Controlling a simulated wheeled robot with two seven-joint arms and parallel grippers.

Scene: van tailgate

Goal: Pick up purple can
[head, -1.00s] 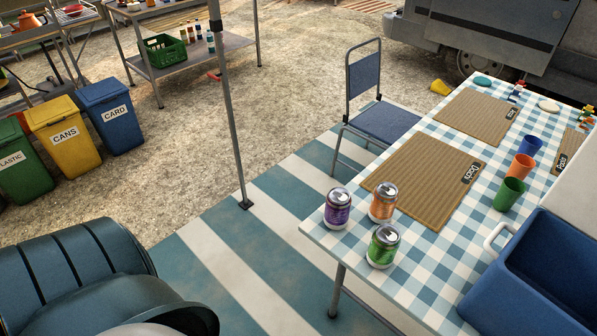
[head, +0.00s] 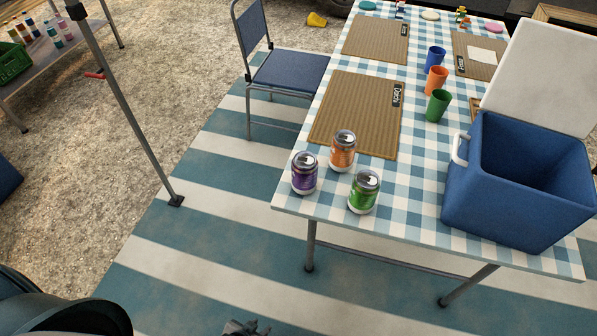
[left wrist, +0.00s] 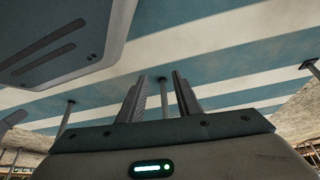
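The purple can (head: 305,174) stands upright at the near left corner of the checked table (head: 400,232). An orange can (head: 342,151) stands behind it to the right, and a green can (head: 364,192) stands to its right, nearer the front edge. My left gripper (head: 246,327) barely shows at the bottom edge of the head view, below and in front of the table and well apart from the cans. In the left wrist view its two fingers (left wrist: 160,82) stand apart with nothing between them. My right gripper is not in view.
A blue cooler (head: 520,180) with its lid up stands at the table's right. Woven placemats (head: 357,112) and blue, orange and green cups (head: 438,105) lie behind the cans. A chair (head: 285,72) stands left of the table, and a grey pole (head: 130,110) further left.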

